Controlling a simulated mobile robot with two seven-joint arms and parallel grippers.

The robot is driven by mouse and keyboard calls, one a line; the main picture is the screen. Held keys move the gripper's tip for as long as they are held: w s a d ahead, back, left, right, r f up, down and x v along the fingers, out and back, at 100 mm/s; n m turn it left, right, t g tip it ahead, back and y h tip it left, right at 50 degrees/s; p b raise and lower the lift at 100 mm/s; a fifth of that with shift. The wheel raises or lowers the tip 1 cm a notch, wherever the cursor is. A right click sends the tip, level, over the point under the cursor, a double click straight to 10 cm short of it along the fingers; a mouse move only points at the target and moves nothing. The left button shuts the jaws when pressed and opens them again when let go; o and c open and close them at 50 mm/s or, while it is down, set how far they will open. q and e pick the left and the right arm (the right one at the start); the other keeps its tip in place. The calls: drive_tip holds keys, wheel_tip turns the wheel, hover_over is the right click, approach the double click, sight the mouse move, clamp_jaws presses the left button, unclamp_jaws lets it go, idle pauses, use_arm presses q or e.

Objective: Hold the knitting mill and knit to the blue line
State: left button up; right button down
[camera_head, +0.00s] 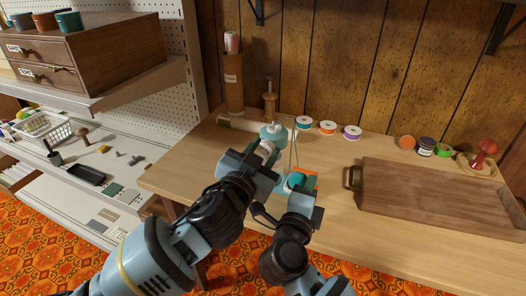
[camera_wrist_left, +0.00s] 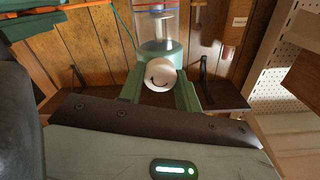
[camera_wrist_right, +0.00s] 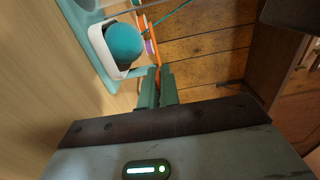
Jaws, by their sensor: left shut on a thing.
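The knitting mill (camera_head: 273,133) stands on the wooden table, partly hidden by my left gripper. In the left wrist view it has a teal ring and clear cylinder (camera_wrist_left: 155,27) with red and blue lines near the picture's top edge. My left gripper (camera_wrist_left: 160,88) is shut on its white round part, whose end faces the camera. A teal yarn ball (camera_wrist_right: 123,43) sits in a white-rimmed holder beside my right gripper (camera_wrist_right: 158,78). The right fingers are close together, with a thin orange part (camera_wrist_right: 157,73) at their tips. Whether they grip it is unclear.
A wooden tray (camera_head: 435,195) covers the table's right side. Several spools (camera_head: 328,128) line the back, with a brown cylinder (camera_head: 233,82) at back left and a red darning mushroom (camera_head: 485,150) at right. Shelves (camera_head: 110,85) stand left. Table between spools and tray is clear.

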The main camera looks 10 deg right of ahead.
idle(0.3)
use_arm(q)
drive_tip(key=o, duration=1)
drive_tip(key=shift+s, duration=0.1)
drive_tip(key=v, duration=1.2)
